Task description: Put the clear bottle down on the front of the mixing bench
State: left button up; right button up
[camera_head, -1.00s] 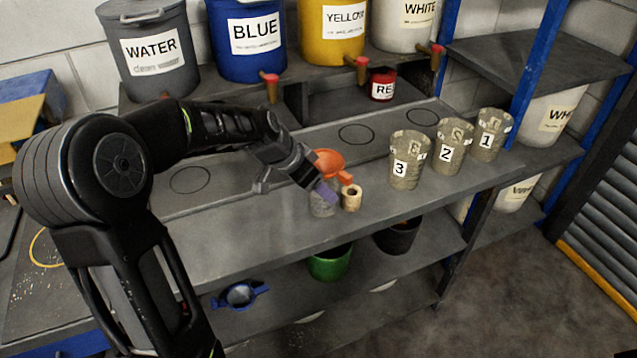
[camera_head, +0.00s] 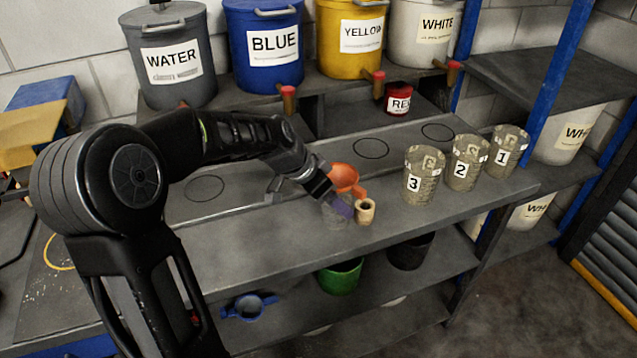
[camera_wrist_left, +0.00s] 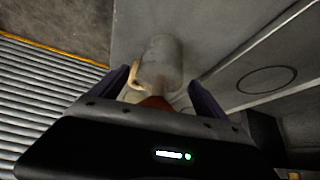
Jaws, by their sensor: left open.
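The clear bottle (camera_head: 335,217) stands on the front part of the mixing bench (camera_head: 250,238), near its front edge. My left gripper (camera_head: 340,205) is at the bottle, its purple finger pads partly covering it. In the left wrist view the clear bottle (camera_wrist_left: 163,62) lies between the two spread fingers of my left gripper (camera_wrist_left: 160,92), with gaps beside it. The gripper is open. I cannot tell whether a finger touches the bottle. My right gripper is not in view.
Numbered cups 3 (camera_head: 424,173), 2 (camera_head: 467,162) and 1 (camera_head: 507,152) stand to the right. The bench left of the gripper is clear.

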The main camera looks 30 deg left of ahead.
pick_arm(q)
jog(key=b+v, duration=0.2)
jog(key=v, duration=0.9)
jog(key=shift+r, duration=0.15)
jog(key=shift+s, duration=0.1)
dwell(1.0)
